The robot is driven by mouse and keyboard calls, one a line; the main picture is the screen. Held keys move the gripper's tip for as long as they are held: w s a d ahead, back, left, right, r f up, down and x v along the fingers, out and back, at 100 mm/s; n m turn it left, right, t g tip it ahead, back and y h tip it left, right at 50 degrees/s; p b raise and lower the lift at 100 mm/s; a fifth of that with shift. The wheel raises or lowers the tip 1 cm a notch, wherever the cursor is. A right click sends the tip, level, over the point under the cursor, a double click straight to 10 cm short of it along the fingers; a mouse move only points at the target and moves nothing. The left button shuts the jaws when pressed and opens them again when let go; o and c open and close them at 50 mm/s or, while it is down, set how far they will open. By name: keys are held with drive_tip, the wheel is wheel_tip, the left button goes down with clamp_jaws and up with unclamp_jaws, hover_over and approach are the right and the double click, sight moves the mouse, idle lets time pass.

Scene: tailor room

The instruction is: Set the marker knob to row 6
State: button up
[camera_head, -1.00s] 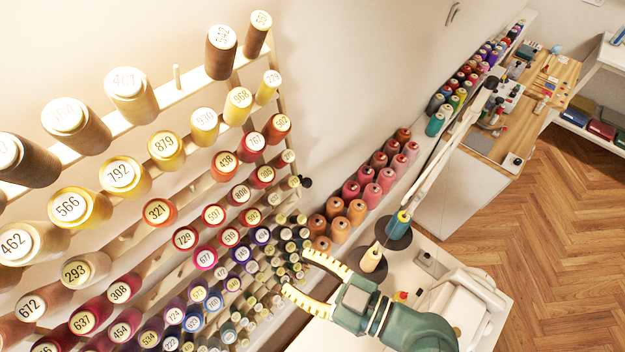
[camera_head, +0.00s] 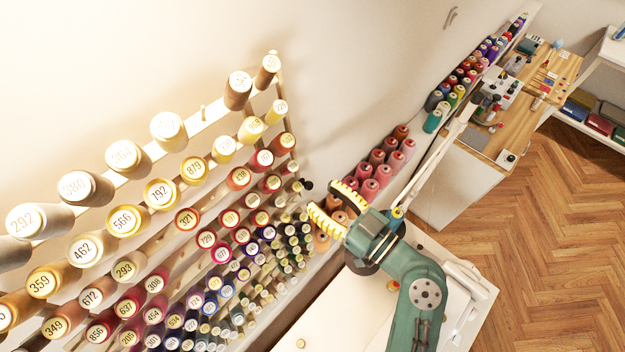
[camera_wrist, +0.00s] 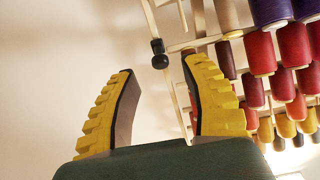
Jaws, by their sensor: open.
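The marker knob (camera_head: 307,185) is a small black knob on the right side post of the thread rack (camera_head: 283,105). Which row it stands at cannot be made out. My gripper (camera_head: 328,199), with two yellow ribbed fingers, is open and empty, just right of and slightly below the knob in the head view. In the wrist view the knob (camera_wrist: 158,56) shows ahead of my gripper (camera_wrist: 162,68), between the fingertips and apart from them.
Numbered thread spools (camera_head: 125,221) fill the rack's rows to the left. Pink and orange spools (camera_head: 368,189) stand on a ledge behind my gripper. A white table (camera_head: 330,315) lies below. A workbench (camera_head: 500,140) with tools is at the back right. The wall above the knob is bare.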

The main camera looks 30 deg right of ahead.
sight(311, 188)
drive_tip(key=x, duration=0.3)
drive_tip(key=shift+w+a+p, duration=0.1)
drive_tip(key=shift+w+p, duration=0.15)
drive_tip(key=shift+p, duration=0.05)
clamp_jaws()
